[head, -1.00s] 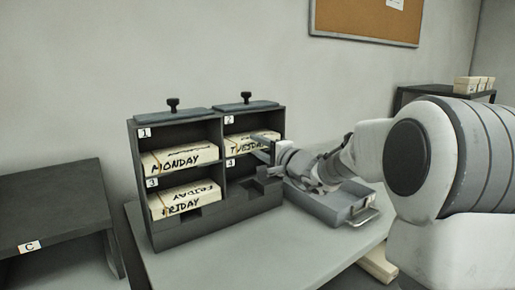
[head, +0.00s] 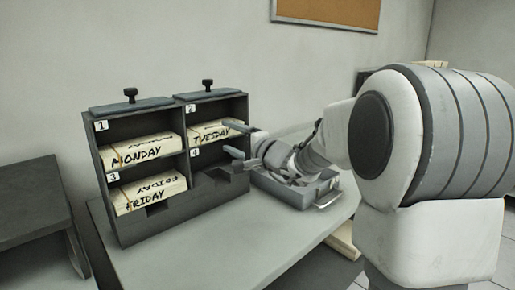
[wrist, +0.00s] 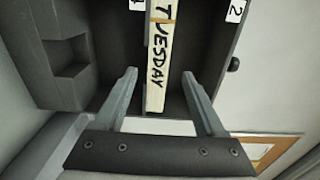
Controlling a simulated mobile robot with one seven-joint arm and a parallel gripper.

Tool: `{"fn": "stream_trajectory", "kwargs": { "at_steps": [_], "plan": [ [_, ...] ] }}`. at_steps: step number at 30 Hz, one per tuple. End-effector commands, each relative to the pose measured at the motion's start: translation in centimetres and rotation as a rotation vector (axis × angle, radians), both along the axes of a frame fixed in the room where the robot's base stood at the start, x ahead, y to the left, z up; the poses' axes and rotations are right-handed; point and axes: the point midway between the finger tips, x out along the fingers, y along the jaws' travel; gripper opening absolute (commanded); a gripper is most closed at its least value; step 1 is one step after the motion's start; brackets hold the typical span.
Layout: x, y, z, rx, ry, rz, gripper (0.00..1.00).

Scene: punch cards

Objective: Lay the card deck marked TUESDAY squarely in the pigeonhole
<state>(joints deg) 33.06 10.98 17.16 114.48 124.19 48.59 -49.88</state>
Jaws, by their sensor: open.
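The TUESDAY deck (head: 209,133), a cream stack with black lettering and a tan band, lies in the top right pigeonhole, marked 2 (head: 191,108). In the wrist view the deck (wrist: 157,55) rests along the shelf and its front face looks roughly parallel to it; its far end is hidden. My gripper (head: 233,138) is open and empty just in front of that pigeonhole. In the wrist view the two fingers of my gripper (wrist: 160,75) stand apart on either side of the deck's lettered face, with no visible contact.
The MONDAY deck (head: 143,150) lies in pigeonhole 1 and the FRIDAY deck (head: 150,192) in pigeonhole 3. Pigeonhole 4 (head: 208,165) shows no deck. A grey tray (head: 303,190) with a handle stands right of the rack, under my arm. The table's front is clear.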

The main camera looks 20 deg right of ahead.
Motion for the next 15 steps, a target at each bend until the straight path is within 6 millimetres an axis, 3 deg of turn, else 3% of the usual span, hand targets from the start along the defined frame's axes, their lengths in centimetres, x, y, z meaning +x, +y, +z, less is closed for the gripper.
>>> {"fn": "stream_trajectory", "kwargs": {
  "at_steps": [9, 15],
  "plan": [
    [-7.4, -3.1, 0.2, -0.001, -0.001, -0.004, 0.72],
    [-10.7, -4.4, 0.1, 0.0, -0.002, -0.002, 0.72]
  ]
}}
